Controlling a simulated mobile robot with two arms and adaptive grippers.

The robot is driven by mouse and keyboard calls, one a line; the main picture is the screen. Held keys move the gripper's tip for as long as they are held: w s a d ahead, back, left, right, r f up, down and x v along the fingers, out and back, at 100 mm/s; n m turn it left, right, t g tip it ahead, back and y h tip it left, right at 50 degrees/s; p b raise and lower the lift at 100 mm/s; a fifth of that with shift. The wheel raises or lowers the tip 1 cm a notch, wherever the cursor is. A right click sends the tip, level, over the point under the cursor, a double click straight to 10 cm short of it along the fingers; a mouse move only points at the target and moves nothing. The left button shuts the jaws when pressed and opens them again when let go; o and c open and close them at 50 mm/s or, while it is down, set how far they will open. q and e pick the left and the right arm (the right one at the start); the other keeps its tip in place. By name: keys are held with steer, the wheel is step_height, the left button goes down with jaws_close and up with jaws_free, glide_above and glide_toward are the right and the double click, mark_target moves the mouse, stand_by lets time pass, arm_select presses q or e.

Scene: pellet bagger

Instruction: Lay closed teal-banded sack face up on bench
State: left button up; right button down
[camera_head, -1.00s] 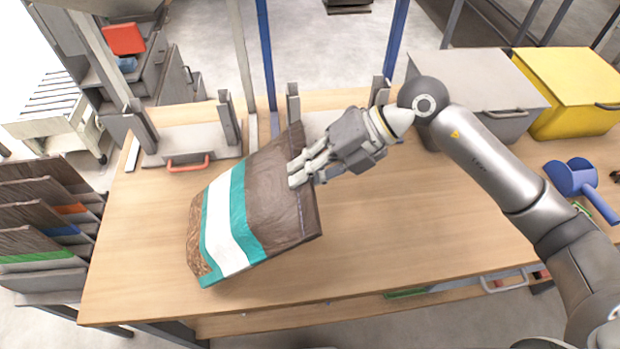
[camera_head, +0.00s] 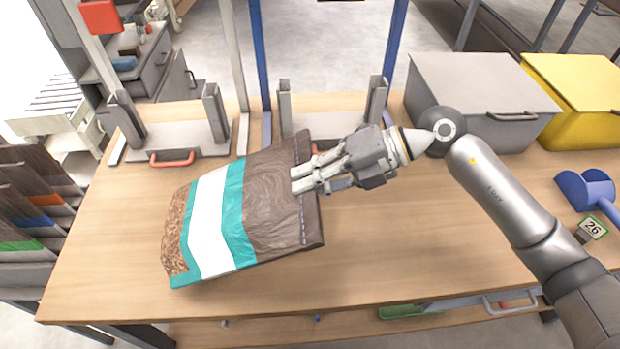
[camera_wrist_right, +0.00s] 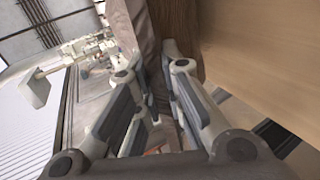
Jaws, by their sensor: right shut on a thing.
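The brown sack (camera_head: 275,209) with teal and white bands is over the bench (camera_head: 400,230) in the head view. Its banded face shows upward, and its pellet-patterned end points left. A stitched line runs along its right end. My right gripper (camera_head: 308,180) is shut on the sack near that right end, coming from the right. In the right wrist view the fingers (camera_wrist_right: 160,100) pinch the brown sack material (camera_wrist_right: 143,30). The sack looks tilted; I cannot tell how much of it touches the bench. My left gripper is not in view.
Two upright clamp stations stand at the back of the bench, one with a red handle (camera_head: 172,160). A grey bin (camera_head: 480,85), a yellow bin (camera_head: 580,95) and a blue scoop (camera_head: 590,190) are at the right. Banded sacks (camera_head: 30,215) stand at the left. The bench front is clear.

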steer(key=c, duration=1.5)
jaws_free()
steer(key=shift+r, duration=0.1)
steer(key=shift+f, duration=0.2)
steer(key=v, duration=1.2)
steer(key=shift+r, duration=0.15)
